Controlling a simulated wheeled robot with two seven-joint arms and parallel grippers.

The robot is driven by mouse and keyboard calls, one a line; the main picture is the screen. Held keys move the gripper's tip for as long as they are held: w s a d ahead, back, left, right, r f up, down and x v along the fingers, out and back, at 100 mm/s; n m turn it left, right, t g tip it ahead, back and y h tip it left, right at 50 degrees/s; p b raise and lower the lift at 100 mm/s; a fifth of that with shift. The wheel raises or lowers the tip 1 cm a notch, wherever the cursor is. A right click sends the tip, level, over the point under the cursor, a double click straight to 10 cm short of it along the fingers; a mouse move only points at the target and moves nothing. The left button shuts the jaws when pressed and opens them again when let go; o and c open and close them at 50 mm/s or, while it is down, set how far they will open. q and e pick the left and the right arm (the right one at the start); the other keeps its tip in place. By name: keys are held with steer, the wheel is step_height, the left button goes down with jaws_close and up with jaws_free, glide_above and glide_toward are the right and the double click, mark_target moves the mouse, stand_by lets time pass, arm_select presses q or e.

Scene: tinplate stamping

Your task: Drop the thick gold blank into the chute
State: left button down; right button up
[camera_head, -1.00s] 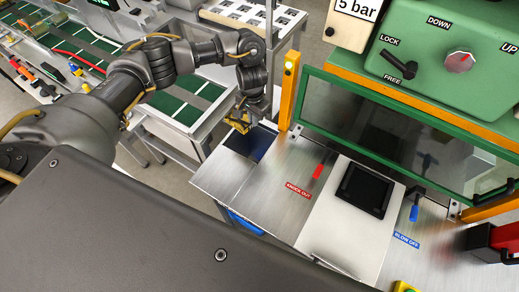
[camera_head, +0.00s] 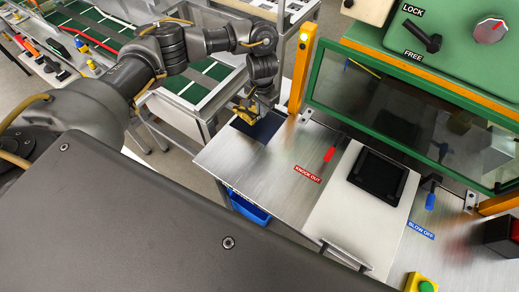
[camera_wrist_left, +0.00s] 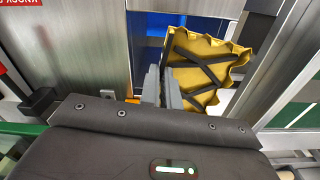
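My left gripper (camera_head: 247,112) is over the back left corner of the metal bench top, beside the dark blue chute opening (camera_head: 264,127). A gold blank with a scalloped edge and dark crossing bands shows in the left wrist view (camera_wrist_left: 208,66). The two grey fingers of my left gripper (camera_wrist_left: 163,88) are close together at the blank's left edge and appear shut on it. In the head view the blank (camera_head: 241,117) is small and partly hidden by the gripper. The blue chute interior (camera_wrist_left: 150,48) shows left of the blank in the wrist view. My right gripper is not in view.
A yellow post (camera_head: 297,75) with a lit lamp stands just right of my left gripper. A green-framed guard window (camera_head: 390,100) rises behind the bench. The red knock-out lever (camera_head: 330,154) and a black die pad (camera_head: 377,177) are to the right. A blue bin (camera_head: 248,207) sits below.

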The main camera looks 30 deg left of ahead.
arm_select(q)
steer(key=shift+w+f, duration=0.15)
steer(key=shift+w, duration=0.15)
steer(key=c, duration=1.6)
jaws_free()
steer(key=shift+s, duration=0.15)
steer(key=shift+o, duration=0.2)
step_height(320, 180, up, 11)
steer(key=shift+f, duration=0.1)
